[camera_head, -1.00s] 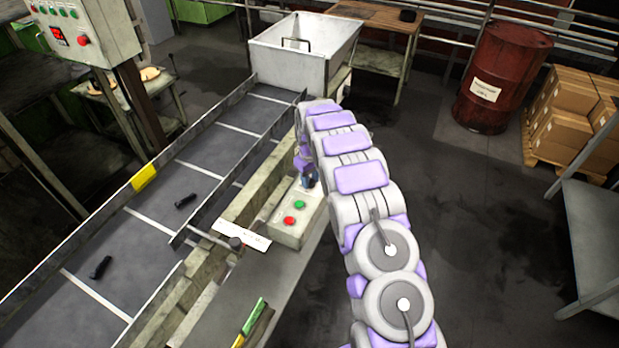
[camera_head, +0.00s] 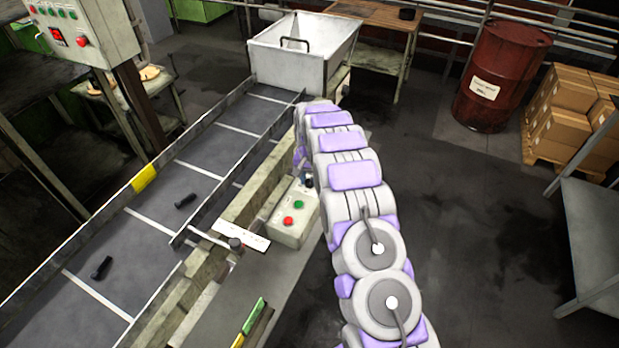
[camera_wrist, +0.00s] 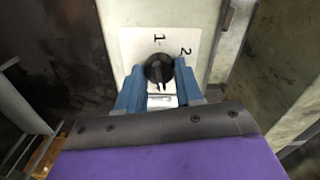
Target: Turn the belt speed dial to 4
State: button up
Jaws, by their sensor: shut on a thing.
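The belt speed dial (camera_wrist: 159,69) is a black knob on a white plate (camera_wrist: 133,45) in the wrist view. The handwritten marks 1 and 2 show on the plate above it; the lower part of the plate is hidden by my gripper. My gripper (camera_wrist: 160,84) has its blue fingers on both sides of the knob, shut on it. I cannot tell clearly which number the dial points to. In the head view, my arm reaches to the grey control box (camera_head: 292,232) beside the conveyor, with a green and a red button; the dial is not clear there.
The conveyor (camera_head: 165,213) runs along the left with two dark bolts (camera_head: 186,200) on it. A lever with a white label (camera_head: 242,236) stands near the box. A white bin (camera_head: 302,55) is at the back. A red barrel (camera_head: 503,75) and cardboard boxes (camera_head: 565,120) stand at right.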

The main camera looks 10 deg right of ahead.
aim_at(309, 179)
jog(key=shift+s+m, duration=0.1)
jog(key=shift+m, duration=1)
jog(key=o, duration=1)
jog(key=shift+a, duration=0.15)
jog(key=shift+o, duration=0.2)
jog(key=shift+r, duration=0.1)
notch_tip(309, 179, up, 17)
jog(key=shift+p, duration=0.35)
